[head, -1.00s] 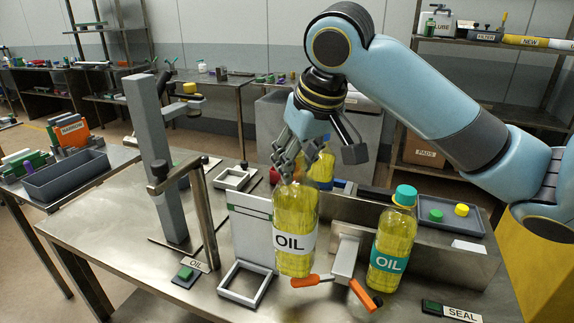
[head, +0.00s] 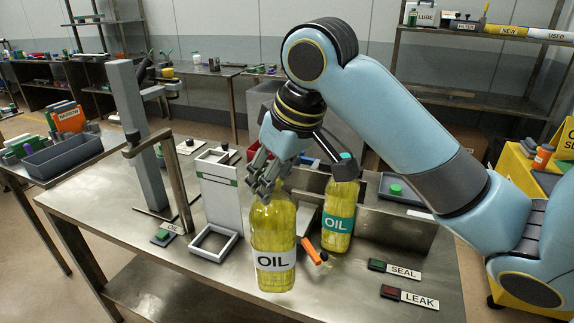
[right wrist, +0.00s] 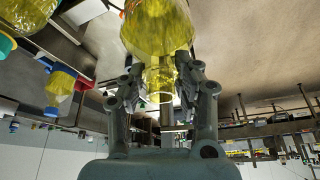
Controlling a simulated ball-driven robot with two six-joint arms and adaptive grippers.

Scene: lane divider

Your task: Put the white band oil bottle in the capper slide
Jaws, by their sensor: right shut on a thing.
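The white band oil bottle (head: 273,235) is clear with yellow oil, has no cap showing, and hangs upright. My right gripper (head: 266,186) is shut on its neck from above. In the right wrist view the bottle (right wrist: 160,32) is between the fingers of the right gripper (right wrist: 161,88). The bottle is in front of the bench's middle; whether its base touches the bench I cannot tell. A square open frame (head: 232,243), possibly part of the capper slide, lies left of the bottle, apart from it, before a white upright panel (head: 219,193). My left gripper is out of view.
A teal band oil bottle (head: 340,212) with a teal cap stands close right of the held bottle. An orange-handled tool (head: 312,252) lies between them. A grey post (head: 137,140) with a lever stands left. The bench's front left is clear.

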